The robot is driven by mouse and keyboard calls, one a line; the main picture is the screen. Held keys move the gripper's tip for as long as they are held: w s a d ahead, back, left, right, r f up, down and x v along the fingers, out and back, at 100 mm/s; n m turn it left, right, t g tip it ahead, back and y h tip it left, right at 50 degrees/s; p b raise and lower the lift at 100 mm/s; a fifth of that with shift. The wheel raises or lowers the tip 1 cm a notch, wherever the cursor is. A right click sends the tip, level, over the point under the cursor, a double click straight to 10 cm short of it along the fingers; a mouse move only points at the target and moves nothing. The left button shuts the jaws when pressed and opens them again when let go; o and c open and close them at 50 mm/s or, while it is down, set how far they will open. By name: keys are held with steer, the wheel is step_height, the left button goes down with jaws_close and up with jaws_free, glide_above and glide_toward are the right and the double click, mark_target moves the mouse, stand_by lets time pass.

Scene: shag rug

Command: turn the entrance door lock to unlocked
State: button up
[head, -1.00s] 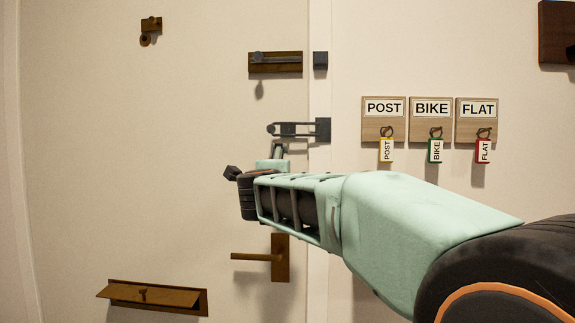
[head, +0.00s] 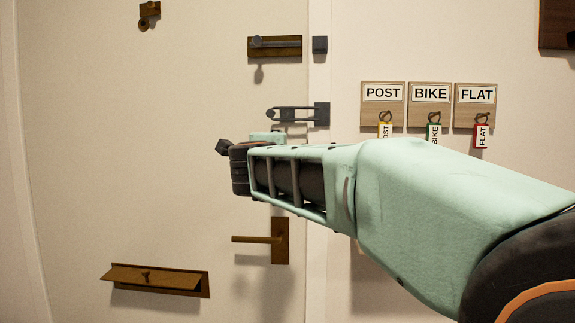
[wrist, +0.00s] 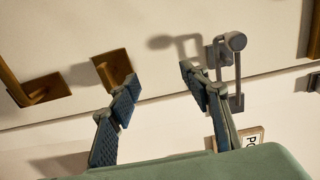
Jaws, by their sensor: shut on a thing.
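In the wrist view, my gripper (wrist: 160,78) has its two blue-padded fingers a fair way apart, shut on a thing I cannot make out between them. A brass plate with a projecting piece, which looks like the door lock (wrist: 111,62), is on the door beyond the left finger, which covers part of it. I cannot tell whether they touch, or how the lock is turned. In the head view, my gripper (head: 242,168) is in front of the door (head: 130,150), hiding its fingertips and the lock area.
The lever handle (head: 262,240) is just below my gripper. A grey swing latch (head: 290,114) and a brass bolt (head: 275,46) are above it; the latch's knob (wrist: 235,41) is close to the right finger. A letter flap (head: 155,280) is low left. Labelled key boards (head: 430,92) hang right.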

steer(key=s, duration=0.9)
steer(key=shift+s+f, duration=0.2)
steer(key=shift+s, duration=0.1)
steer(key=shift+r+p, duration=0.1)
steer(key=shift+p, duration=0.35)
steer(key=shift+a, duration=0.2)
stand_by(0.3)
